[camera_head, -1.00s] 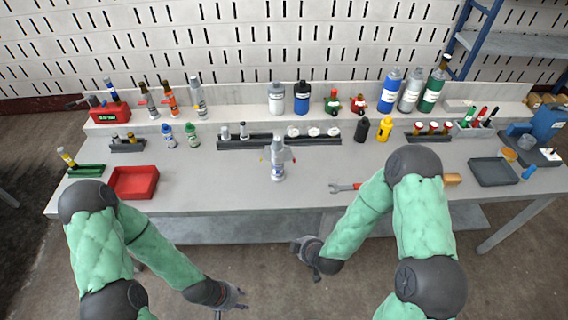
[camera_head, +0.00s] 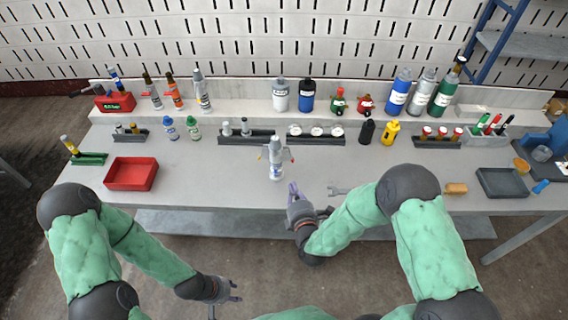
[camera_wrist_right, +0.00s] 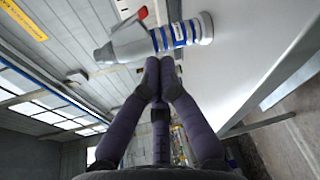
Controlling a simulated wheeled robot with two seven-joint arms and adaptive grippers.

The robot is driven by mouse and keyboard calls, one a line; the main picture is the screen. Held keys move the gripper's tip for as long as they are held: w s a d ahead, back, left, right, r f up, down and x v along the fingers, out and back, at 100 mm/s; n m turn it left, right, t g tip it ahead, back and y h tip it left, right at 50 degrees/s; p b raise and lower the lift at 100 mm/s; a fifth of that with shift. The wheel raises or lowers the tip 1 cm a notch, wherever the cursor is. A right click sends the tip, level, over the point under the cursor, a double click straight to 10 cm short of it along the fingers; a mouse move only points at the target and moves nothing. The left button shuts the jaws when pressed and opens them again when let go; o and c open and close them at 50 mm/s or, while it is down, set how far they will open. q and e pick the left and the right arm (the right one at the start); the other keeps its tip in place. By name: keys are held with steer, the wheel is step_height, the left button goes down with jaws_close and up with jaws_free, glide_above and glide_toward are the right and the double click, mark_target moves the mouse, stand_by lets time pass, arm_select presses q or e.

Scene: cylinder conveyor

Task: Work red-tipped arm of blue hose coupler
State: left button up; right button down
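The hose coupler (camera_head: 275,162) stands upright near the front middle of the table, pale grey with blue bands and small side arms. In the right wrist view the coupler (camera_wrist_right: 180,36) lies just beyond my fingertips, and its red-tipped arm (camera_wrist_right: 142,13) sticks out from it. My right gripper (camera_head: 294,188) is at the table's front edge, just right of and nearer than the coupler. Its fingertips (camera_wrist_right: 160,66) are together, with nothing seen between them and a gap to the coupler. My left gripper (camera_head: 236,291) is empty and open, low in front of the table.
A wrench (camera_head: 342,190) lies right of my right gripper, partly hidden by my arm. A red tray (camera_head: 132,187) sits at the left and a dark tray (camera_head: 481,179) at the right. A black rack (camera_head: 318,141) stands behind the coupler. The table around the coupler is clear.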

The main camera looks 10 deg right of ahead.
mark_target(290, 155)
steer(key=shift+w+r, duration=0.15)
steer(key=shift+r, duration=0.15)
steer(key=w+b, duration=0.1)
steer(key=w, duration=0.2)
steer(key=w+f+b, duration=0.1)
steer(key=w, duration=0.6)
steer(key=shift+d+f+b, duration=0.2)
steer(key=shift+f+b, duration=0.05)
steer(key=shift+b, duration=0.15)
steer(key=shift+d+n, duration=0.15)
steer(key=shift+n, duration=0.15)
